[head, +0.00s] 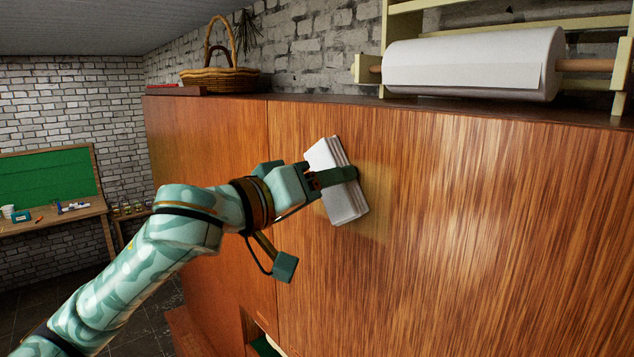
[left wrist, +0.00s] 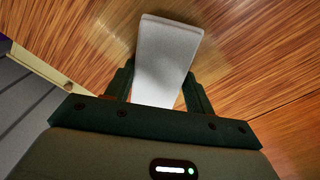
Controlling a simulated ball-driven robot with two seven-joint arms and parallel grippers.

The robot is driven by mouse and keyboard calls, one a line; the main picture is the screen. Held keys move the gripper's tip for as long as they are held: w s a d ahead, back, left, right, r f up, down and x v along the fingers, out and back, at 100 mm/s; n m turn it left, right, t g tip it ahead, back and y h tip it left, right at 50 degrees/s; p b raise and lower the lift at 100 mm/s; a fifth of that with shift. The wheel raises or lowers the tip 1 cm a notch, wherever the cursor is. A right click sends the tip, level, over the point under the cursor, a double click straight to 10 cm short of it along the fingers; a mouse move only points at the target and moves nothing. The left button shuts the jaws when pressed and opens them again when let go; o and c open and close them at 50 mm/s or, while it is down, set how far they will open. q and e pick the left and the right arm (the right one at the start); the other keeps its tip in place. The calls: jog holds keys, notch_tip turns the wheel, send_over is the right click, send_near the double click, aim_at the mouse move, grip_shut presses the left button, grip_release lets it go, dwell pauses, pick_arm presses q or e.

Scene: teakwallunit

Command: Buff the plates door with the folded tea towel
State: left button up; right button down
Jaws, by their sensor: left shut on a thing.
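The folded tea towel (head: 337,180) is a white, layered pad, tilted, at the wooden door. My left gripper (head: 334,177) is shut on the towel; one dark finger shows across its layered edge. In the left wrist view the towel (left wrist: 165,62) stands out between the two dark fingers of the gripper (left wrist: 160,85) toward the wood. The towel looks close against the door face, but I cannot tell whether it touches. The broad wood-grained door (head: 450,220) fills the right of the head view; I see no label marking it as the plates door. My right gripper is not in view.
On top of the unit stand a wicker basket (head: 220,78) and a large white paper roll (head: 472,64) on a cream holder. A second wooden panel (head: 205,140) lies left of a vertical seam. A workbench (head: 50,218) with a green board stands far left.

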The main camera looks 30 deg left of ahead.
pick_arm(q)
jog(key=shift+s+d, duration=0.5)
jog(key=shift+d, duration=0.65)
jog(key=shift+s+d, duration=0.45)
jog(key=shift+d, duration=0.75)
jog(key=shift+s+d, duration=0.5)
jog(key=shift+d, duration=0.65)
jog(key=shift+s+d, duration=0.35)
jog(key=shift+d, duration=0.45)
jog(key=b, duration=0.3)
jog(key=s+b, duration=0.1)
jog(key=b, duration=0.2)
jog(key=shift+s+a+f, duration=0.1)
jog(key=shift+a+f, duration=0.15)
jog(key=shift+a, duration=0.1)
jog(key=b, duration=0.4)
send_near(394, 196)
jog(key=shift+w+d, duration=0.1)
jog(key=shift+w, duration=0.15)
jog(key=shift+f, duration=0.1)
